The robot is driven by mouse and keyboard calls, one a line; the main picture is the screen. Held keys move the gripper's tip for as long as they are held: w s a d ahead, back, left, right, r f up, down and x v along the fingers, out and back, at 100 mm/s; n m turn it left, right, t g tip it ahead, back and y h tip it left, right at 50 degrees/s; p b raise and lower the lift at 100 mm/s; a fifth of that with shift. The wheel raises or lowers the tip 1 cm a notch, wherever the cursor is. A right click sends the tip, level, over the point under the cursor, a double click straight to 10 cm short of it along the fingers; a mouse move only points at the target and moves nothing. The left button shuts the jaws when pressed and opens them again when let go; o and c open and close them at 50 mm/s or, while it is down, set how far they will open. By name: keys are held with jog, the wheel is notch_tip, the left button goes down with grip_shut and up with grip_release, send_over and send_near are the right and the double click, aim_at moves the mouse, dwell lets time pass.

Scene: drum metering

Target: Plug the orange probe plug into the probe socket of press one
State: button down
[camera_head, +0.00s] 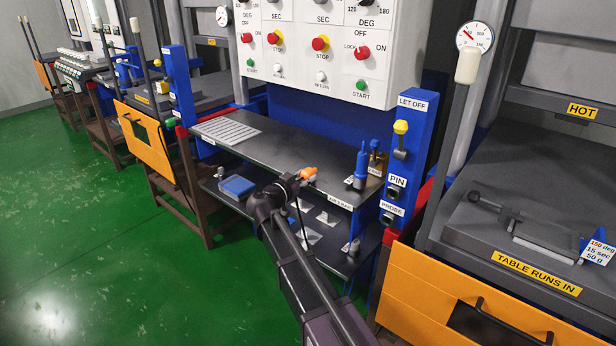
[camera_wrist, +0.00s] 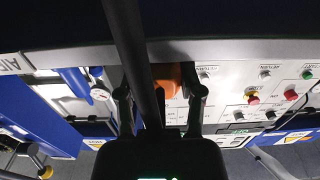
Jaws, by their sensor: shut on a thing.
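The orange probe plug (camera_head: 308,173) is held at the tip of my gripper (camera_head: 299,179), just in front of the dark bench top. In the wrist view the orange plug (camera_wrist: 167,79) sits between the two fingers of my gripper (camera_wrist: 160,92); a dark bar hides part of it. A socket labelled PROBE (camera_head: 388,218) is low on the blue post, right of and below the plug and clearly apart from it. A PIN socket (camera_head: 392,193) sits just above it. I cannot read which press number this post belongs to.
The dark bench (camera_head: 240,155) carries a slotted plate and blue and brass bottles at its right end. A lower shelf holds a blue tray (camera_head: 237,187). An orange-fronted press (camera_head: 470,290) stands right of the post. Green floor (camera_head: 90,230) is open at left.

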jog(key=shift+r+p, duration=0.95)
jog(key=shift+r, duration=0.1)
jog(key=shift+r, duration=0.2)
dwell(1.3)
